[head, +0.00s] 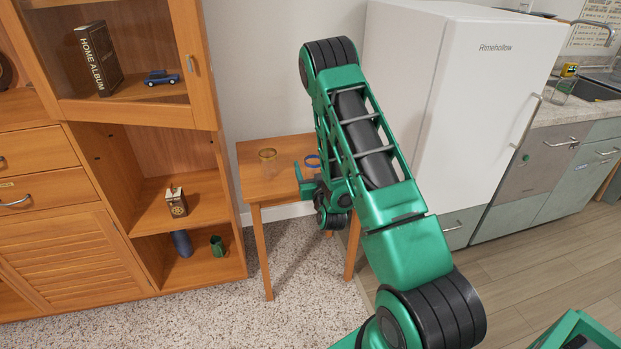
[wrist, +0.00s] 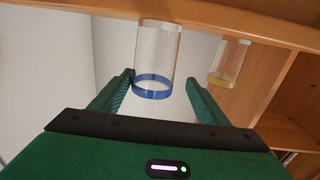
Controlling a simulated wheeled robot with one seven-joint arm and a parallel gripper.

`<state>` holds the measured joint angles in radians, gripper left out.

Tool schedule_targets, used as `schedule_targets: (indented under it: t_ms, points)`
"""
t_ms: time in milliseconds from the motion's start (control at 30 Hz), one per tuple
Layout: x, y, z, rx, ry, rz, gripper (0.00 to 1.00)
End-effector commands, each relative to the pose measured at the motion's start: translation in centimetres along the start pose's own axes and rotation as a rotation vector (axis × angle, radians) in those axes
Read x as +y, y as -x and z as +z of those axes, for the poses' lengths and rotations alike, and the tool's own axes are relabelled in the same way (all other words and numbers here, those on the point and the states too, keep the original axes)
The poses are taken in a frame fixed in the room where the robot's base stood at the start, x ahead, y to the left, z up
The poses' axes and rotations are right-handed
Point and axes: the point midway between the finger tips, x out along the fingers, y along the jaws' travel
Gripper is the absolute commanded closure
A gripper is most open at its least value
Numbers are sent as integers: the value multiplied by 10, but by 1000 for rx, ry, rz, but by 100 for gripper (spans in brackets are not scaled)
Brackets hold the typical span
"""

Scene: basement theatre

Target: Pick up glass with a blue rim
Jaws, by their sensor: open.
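The glass with a blue rim (head: 312,160) stands on a small wooden table in the head view, partly hidden by my arm. In the wrist view, which looks upside down, the clear glass with its blue rim (wrist: 153,88) shows between my two fingers. My gripper (wrist: 160,82) is open, with one finger on each side of the glass and a small gap visible at the right finger. I cannot tell whether the left finger touches it. In the head view my gripper (head: 307,174) is at the table, close to the glass.
A glass with a yellow rim (head: 267,154) stands to the left on the same wooden table (head: 256,183); it also shows in the wrist view (wrist: 230,65). A wooden cabinet (head: 215,200) is left of the table. A white fridge (head: 470,110) is to the right.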

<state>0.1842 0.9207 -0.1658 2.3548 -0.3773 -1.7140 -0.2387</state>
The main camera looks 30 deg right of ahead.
Motion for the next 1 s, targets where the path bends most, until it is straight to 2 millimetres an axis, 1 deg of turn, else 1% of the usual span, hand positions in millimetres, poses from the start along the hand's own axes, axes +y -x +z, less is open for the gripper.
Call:
schedule_targets:
  t_ms: [200,300,433,633,667,700,767,800,833,1000]
  points:
    - [6,-30,-3,2,-2,4,31]
    - [5,-41,-2,1,-2,3,31]
    - [5,-47,-2,1,-1,3,31]
    - [4,-47,-2,0,-1,2,31]
    - [4,-47,-2,0,-1,2,38]
    - [4,-47,-2,0,-1,2,48]
    - [4,-47,-2,0,-1,2,62]
    - [4,-47,-2,-1,-1,2,72]
    - [4,-47,-2,-1,-1,1,78]
    - [4,-47,-2,-1,-1,1,78]
